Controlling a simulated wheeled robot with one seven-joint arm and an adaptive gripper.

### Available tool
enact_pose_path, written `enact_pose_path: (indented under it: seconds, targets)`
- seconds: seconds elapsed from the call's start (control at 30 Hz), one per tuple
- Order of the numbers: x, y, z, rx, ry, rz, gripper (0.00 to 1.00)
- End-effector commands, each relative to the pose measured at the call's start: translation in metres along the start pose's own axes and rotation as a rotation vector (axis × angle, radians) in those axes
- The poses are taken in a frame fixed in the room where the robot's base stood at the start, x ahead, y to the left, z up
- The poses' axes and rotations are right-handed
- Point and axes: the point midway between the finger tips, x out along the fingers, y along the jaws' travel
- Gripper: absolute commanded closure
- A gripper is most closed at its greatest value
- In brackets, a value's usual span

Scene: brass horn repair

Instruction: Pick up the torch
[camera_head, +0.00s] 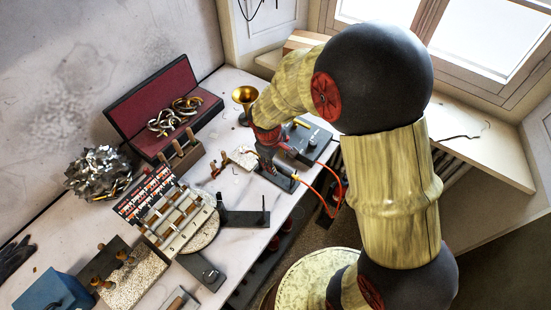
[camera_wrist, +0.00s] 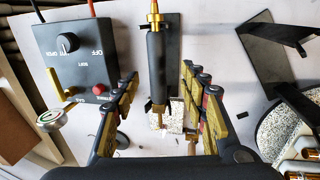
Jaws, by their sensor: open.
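The torch (camera_wrist: 156,62) has a black cylindrical handle, with brass fittings at both ends. In the wrist view it lies lengthwise over a dark plate (camera_wrist: 172,22), between my gripper's spread fingers. My gripper (camera_wrist: 158,82) is open, with a finger on each side of the torch and visible gaps between. An orange-red hose (camera_head: 325,187) runs from there over the bench edge.
A dark control box (camera_wrist: 85,58) with knob and red button stands close left of the torch in the wrist view. A speckled block (camera_wrist: 175,117) lies by its lower end. The bench also holds a brass horn bell (camera_head: 245,95), a red-lined case (camera_head: 150,95) and a tool rack (camera_head: 180,218).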

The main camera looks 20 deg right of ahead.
Motion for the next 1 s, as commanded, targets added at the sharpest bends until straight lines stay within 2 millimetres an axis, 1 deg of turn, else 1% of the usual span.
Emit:
enact_pose_path:
  seconds: [0.03, 0.1, 0.27, 0.33, 0.5, 0.6, 0.87, 1.0]
  targets:
    - [0.007, 0.0, 0.001, 0.0, -0.002, -0.001, 0.57]
    - [0.015, 0.0, 0.0, 0.0, -0.001, 0.0, 0.57]
    - [0.025, 0.001, 0.0, 0.002, 0.0, 0.0, 0.57]
    - [0.032, 0.002, 0.001, 0.003, 0.0, -0.001, 0.57]
    - [0.058, 0.005, 0.001, 0.002, -0.002, -0.001, 0.57]
    - [0.069, 0.005, 0.001, 0.002, -0.001, -0.001, 0.57]
    - [0.07, 0.005, 0.0, 0.002, 0.002, 0.001, 0.57]
    - [0.07, 0.005, 0.0, 0.002, 0.001, 0.0, 0.65]
